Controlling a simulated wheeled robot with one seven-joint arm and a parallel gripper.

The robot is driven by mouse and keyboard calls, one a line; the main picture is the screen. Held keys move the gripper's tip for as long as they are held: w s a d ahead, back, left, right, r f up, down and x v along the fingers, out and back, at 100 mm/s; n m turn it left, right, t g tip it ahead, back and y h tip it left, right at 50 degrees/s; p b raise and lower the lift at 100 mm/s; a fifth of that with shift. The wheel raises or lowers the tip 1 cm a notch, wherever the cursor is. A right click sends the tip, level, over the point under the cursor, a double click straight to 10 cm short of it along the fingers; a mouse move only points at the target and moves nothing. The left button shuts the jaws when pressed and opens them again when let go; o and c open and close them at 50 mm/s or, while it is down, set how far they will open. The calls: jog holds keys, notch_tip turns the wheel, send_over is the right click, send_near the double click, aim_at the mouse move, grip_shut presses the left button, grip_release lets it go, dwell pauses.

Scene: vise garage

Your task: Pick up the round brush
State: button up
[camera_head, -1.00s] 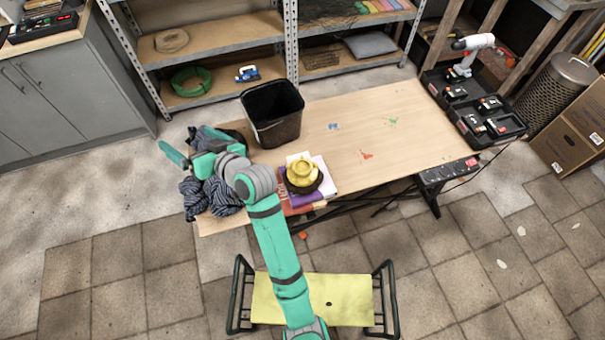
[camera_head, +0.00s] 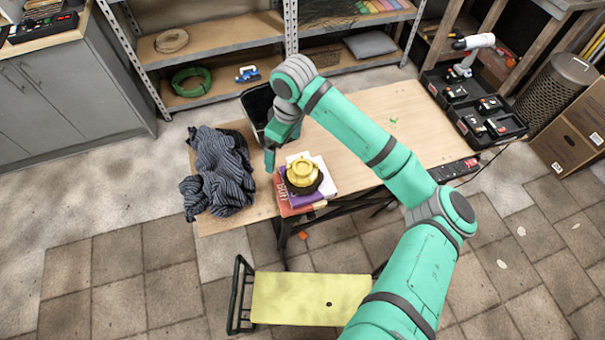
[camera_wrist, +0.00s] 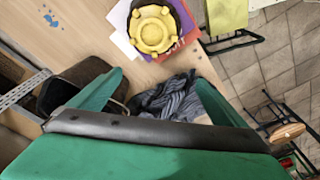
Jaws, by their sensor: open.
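The round brush (camera_head: 303,172) has a yellow top and a dark lower rim. It rests on a small stack of books (camera_head: 297,203) near the front edge of the wooden table (camera_head: 370,120). In the wrist view the brush (camera_wrist: 153,28) shows at the top, beyond my fingertips. My gripper (camera_head: 270,160) points down just left of the brush in the head view, apart from it. In the wrist view my gripper (camera_wrist: 160,80) has its two green fingers spread wide with nothing held between them.
A black bin (camera_head: 256,103) stands behind my gripper, partly hidden by it. A striped dark cloth (camera_head: 220,172) lies at the table's left end. A yellow bench (camera_head: 310,300) stands in front. Black trays with tools (camera_head: 485,120) are at the far right.

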jog(key=h, duration=0.2)
send_near(302, 167)
jog(key=shift+w+d+g, duration=0.15)
jog(key=shift+w+g, duration=0.1)
jog(key=shift+g, duration=0.15)
notch_tip(302, 167, down, 4)
jog(key=shift+f, duration=0.2)
jog(key=shift+w+f, duration=0.15)
jog(key=shift+f, duration=2.9)
jog(key=c, duration=1.3)
